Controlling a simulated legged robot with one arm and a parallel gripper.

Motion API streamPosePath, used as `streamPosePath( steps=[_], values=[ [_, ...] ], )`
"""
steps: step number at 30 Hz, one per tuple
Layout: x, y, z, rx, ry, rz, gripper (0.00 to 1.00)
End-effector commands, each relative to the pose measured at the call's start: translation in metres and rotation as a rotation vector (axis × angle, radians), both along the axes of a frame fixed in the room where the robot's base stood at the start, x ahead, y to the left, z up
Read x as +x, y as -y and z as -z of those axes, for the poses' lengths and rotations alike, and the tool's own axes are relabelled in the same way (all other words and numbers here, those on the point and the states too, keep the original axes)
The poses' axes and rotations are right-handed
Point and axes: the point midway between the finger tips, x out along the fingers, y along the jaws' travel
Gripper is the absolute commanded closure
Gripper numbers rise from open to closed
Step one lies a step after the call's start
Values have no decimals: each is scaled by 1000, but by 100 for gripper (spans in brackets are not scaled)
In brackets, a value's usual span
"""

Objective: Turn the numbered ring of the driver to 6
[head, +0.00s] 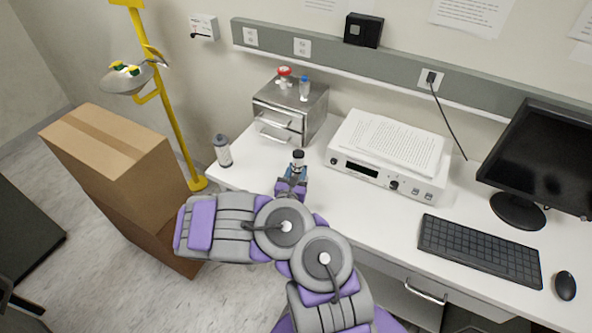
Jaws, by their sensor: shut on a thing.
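The driver (298,157) appears as a small upright thing with a dark top and a pale band, just beyond the end of my arm on the white bench. My gripper (295,172) is at its lower part and shut on it. The fingers and the arm hide much of the driver's lower part. The numbers on its ring are too small to read, so I cannot tell its setting.
A metal drawer box (290,108) stands behind, with small containers on top. A grey bottle (223,150) stands left. A white instrument (388,165) bearing papers is at right, beside a keyboard (480,248) and monitor (540,150). Cardboard boxes (120,170) stand left of the bench (375,215).

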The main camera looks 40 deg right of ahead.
Motion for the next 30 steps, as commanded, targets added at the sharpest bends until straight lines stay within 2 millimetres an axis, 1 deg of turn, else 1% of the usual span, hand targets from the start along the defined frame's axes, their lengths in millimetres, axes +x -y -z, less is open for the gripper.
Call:
streamPosePath(
  steps=[8, 9, 15, 16, 24, 30],
  values=[
    [0, 0, 1, 0, -1, 1, 91],
    [0, 0, 1, 0, -1, 2, 57],
    [0, -1, 0, -1, -1, 1, 38],
    [-1, -1, 0, -1, -1, 1, 36],
    [-1, -2, 0, -1, -1, 0, 36],
    [-9, -14, 1, 0, -7, -2, 36]
  ],
)
